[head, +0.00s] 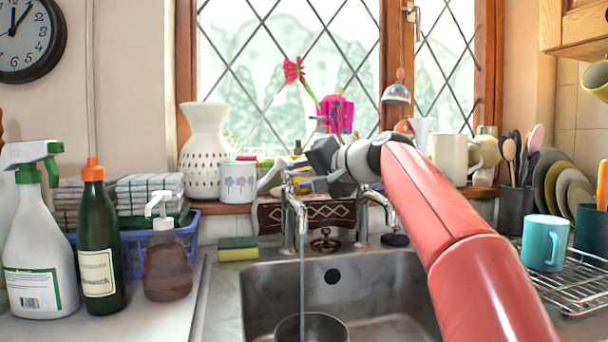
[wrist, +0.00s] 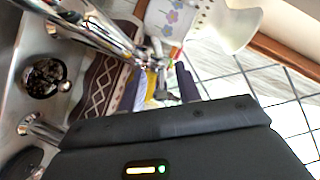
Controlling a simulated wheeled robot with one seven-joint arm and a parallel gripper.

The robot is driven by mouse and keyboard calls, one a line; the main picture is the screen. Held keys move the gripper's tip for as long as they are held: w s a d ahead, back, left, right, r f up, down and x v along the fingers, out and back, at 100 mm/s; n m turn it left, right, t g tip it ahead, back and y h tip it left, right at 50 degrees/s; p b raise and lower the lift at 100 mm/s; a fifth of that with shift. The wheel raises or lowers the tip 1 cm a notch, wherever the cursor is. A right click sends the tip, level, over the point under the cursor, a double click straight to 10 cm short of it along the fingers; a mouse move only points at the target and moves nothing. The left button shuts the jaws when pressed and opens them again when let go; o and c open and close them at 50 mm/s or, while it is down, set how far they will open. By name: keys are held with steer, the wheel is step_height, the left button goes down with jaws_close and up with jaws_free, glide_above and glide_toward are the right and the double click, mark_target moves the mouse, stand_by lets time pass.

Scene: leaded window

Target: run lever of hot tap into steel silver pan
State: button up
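The left tap (head: 293,203) stands behind the sink, and its chrome body shows in the wrist view (wrist: 95,30). A thin stream of water runs from its spout into the steel pan (head: 326,326), which is in the sink and cut off by the bottom edge. My gripper (head: 308,168) is at the top of this tap, its dark fingers apart. In the wrist view the fingers (wrist: 160,88) are also apart, with chrome tap parts just beyond them. Whether they touch the lever is unclear. The right tap (head: 378,203) is partly behind my arm. No hot marking is readable.
The steel sink (head: 375,282) surrounds the pan. A sponge (head: 238,249), soap bottle (head: 170,262) and green bottle (head: 98,240) stand left. A teal mug (head: 543,243) is on the rack at right. The sill holds a white vase (head: 205,150) and a flowered mug (head: 239,182).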

steer(key=b+v, duration=0.1)
steer(key=v, duration=0.7)
steer(key=shift+b, duration=0.3)
steer(key=shift+o, duration=0.4)
